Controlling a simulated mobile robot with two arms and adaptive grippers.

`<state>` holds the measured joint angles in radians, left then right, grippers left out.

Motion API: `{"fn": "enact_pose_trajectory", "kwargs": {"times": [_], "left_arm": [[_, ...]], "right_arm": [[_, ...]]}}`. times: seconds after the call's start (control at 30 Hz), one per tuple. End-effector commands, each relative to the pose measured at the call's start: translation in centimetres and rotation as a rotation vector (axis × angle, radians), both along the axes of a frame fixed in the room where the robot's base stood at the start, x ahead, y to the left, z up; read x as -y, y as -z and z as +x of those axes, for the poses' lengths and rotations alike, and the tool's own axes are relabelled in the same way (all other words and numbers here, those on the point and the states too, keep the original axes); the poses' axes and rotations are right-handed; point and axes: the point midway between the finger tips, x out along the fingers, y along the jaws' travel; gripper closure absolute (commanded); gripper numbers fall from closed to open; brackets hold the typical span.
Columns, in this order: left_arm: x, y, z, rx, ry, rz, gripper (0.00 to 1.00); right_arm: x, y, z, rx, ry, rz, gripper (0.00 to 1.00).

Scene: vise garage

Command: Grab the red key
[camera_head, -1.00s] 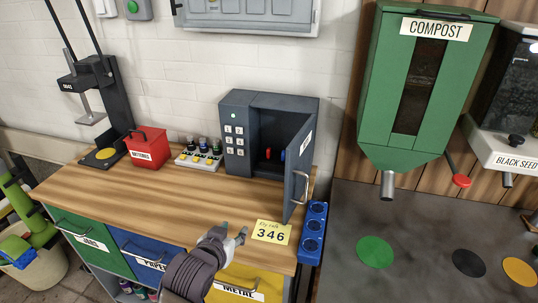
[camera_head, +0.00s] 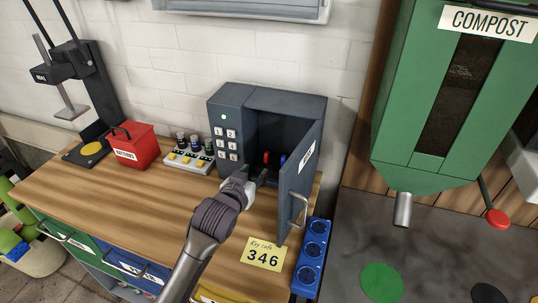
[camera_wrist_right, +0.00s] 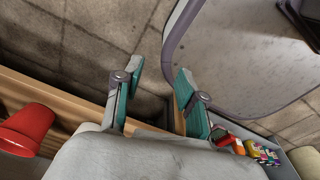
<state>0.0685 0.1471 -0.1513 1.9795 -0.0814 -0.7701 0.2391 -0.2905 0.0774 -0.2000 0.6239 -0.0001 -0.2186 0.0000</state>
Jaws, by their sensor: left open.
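The red key (camera_head: 266,157) hangs inside the dark grey key safe (camera_head: 229,106), whose door (camera_head: 297,185) stands open to the right. A blue key (camera_head: 283,160) hangs beside it, to the right. My left gripper (camera_head: 257,175) is open at the front of the safe opening, just below and in front of the red key. It looks empty, and I cannot tell whether it touches the key. My right gripper (camera_wrist_right: 159,74) shows only in the right wrist view, with its fingers apart and nothing between them, away from the safe.
A yellow note reading 346 (camera_head: 263,254) lies in front of the safe on the wooden bench (camera_head: 120,205). A red batteries box (camera_head: 136,148) and a button panel (camera_head: 190,162) stand to its left. Blue sockets (camera_head: 313,250) line the bench's right edge.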

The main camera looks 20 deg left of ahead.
Motion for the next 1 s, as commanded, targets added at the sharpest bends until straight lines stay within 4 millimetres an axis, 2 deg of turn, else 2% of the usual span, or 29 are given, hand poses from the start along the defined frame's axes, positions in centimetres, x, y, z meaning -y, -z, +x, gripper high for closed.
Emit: {"fn": "enact_pose_trajectory", "kwargs": {"times": [0.1,0.23,0.47,0.6,0.8,1.0], "left_arm": [[0.1,0.6,2.5,0.0,0.0,0.0,0.56],[0.2,1.2,4.4,0.0,0.0,0.0,0.56],[0.2,1.7,5.8,-0.001,0.0,0.0,0.56],[0.4,1.6,7.3,0.0,0.0,0.0,0.56],[0.6,2.3,9.8,-0.001,0.0,0.0,0.56],[0.6,2.7,10.7,0.0,0.001,0.0,0.56]], "right_arm": [[0.1,-0.2,-1.5,-0.022,0.0,-0.002,0.6],[0.2,-0.3,-2.5,-0.036,0.0,-0.004,0.6],[0.4,-0.5,-1.3,-0.021,0.0,-0.006,0.6],[0.4,-1.1,-0.4,-0.006,-0.001,-0.005,0.6],[0.4,-1.6,-0.5,-0.007,-0.001,-0.005,0.6],[0.4,-1.6,-0.7,-0.009,-0.001,-0.005,0.6]]}}
